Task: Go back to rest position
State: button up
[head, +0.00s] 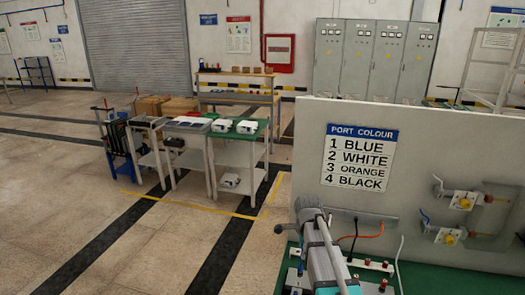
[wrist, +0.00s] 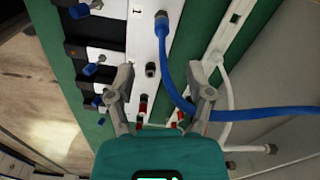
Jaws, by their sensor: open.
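My gripper (wrist: 163,85) shows in the wrist view with its two fingers spread apart and nothing between them. It is above a white port strip (wrist: 146,40) on a green surface. A bare metal port (wrist: 152,70) lies between and beyond the fingertips. A blue cable (wrist: 168,75) has its blue plug end on the strip and runs past the right finger to the right. In the head view my arm (head: 325,262) is at the bottom, in front of the panel; the fingers cannot be made out there.
A white panel (head: 440,135) bears a port colour sign (head: 358,158) and yellow-knobbed valves (head: 463,202). Small red-capped fittings (head: 383,285) stand on the green bench. Blue-capped fittings (wrist: 95,68) and a white cable (wrist: 230,85) surround my gripper. Carts (head: 235,160) stand farther left; the left floor is clear.

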jog(key=s+n, duration=1.5)
jog(key=n, duration=0.3)
jog(key=shift+s+a+f+n+b, duration=0.3)
jog(key=shift+s+a, duration=0.05)
jog(key=shift+s, duration=0.05)
